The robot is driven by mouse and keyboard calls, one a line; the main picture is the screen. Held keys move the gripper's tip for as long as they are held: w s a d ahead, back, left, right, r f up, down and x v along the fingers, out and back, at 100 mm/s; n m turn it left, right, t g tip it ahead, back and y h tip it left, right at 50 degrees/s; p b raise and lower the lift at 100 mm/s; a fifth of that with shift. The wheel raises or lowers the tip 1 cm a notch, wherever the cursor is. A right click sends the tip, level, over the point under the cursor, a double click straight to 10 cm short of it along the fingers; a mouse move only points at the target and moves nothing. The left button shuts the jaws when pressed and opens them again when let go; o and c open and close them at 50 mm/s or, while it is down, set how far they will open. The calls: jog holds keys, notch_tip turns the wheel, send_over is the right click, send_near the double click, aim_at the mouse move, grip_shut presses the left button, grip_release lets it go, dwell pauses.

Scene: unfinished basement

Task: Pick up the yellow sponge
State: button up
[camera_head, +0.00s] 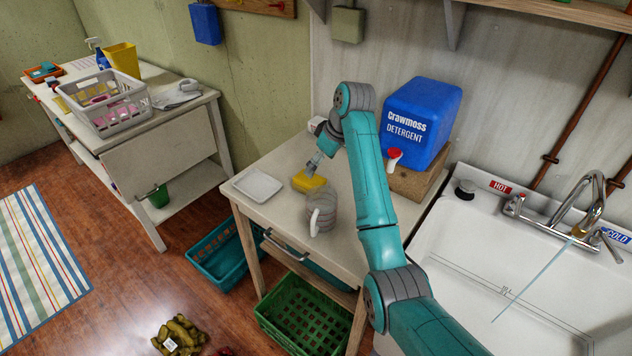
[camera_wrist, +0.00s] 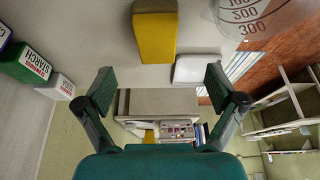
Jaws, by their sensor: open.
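The yellow sponge (camera_head: 304,184) lies on the small wooden-legged table (camera_head: 270,158), between a white tray and a grey jug.
The white tray (camera_head: 258,185) is left of the sponge; the jug (camera_head: 320,212) stands close in front. A blue detergent container (camera_head: 420,120) sits on a wooden block to the right, beside the sink (camera_head: 470,240).

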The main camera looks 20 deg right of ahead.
aim_at(310, 180)
jog(key=x, duration=0.4)
jog(key=shift+d+f, duration=0.1)
jog(key=shift+f, duration=0.05)
jog(key=shift+w+x, duration=0.2)
jog(key=shift+x, duration=1.15)
jog(key=shift+w+x, duration=0.25)
jog(key=shift+x, duration=1.1)
jog(key=c, duration=1.2)
